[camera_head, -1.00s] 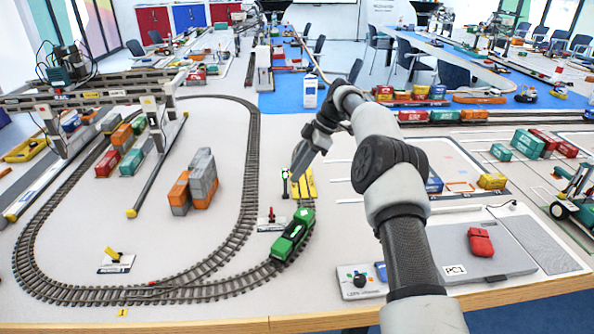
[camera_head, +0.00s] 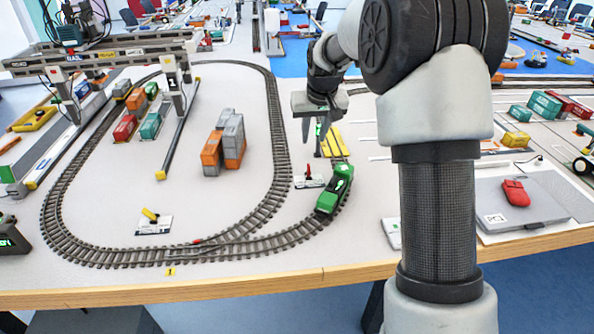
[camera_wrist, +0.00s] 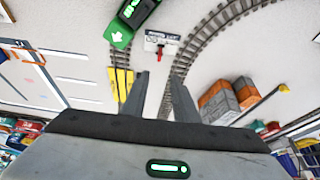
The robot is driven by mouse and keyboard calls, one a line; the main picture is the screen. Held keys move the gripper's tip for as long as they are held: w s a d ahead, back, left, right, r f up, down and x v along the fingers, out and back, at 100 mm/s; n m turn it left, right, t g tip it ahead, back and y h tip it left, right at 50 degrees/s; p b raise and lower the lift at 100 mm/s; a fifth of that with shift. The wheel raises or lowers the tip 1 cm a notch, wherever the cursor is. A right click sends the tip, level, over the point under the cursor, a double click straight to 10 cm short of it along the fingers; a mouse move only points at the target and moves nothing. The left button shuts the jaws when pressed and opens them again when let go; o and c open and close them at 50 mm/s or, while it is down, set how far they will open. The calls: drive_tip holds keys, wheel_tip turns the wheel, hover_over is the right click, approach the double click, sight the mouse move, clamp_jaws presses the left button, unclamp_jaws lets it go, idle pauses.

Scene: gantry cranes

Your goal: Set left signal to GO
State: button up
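A white plate with a red lever (camera_head: 309,178) lies by the track near the post; the red lever also shows in the wrist view (camera_wrist: 159,47). A second plate with a yellow lever (camera_head: 152,217) lies inside the track loop at front left. My gripper (camera_head: 317,128) hangs over the post area, fingers pointing down. In the wrist view its two fingers (camera_wrist: 158,84) are apart with nothing between them. I cannot tell whether a finger touches the post.
A green locomotive (camera_head: 335,190) stands on the track right of the red lever. Yellow bars (camera_head: 335,143) lie just behind. Orange and grey containers (camera_head: 223,143) stand inside the loop. A gantry crane (camera_head: 100,52) spans the left. The front table edge is clear.

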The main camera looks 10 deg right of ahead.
sight(309, 165)
drive_tip(key=b+x, duration=0.3)
drive_tip(key=x, duration=1.4)
drive_tip(key=shift+d+f, duration=0.15)
clamp_jaws()
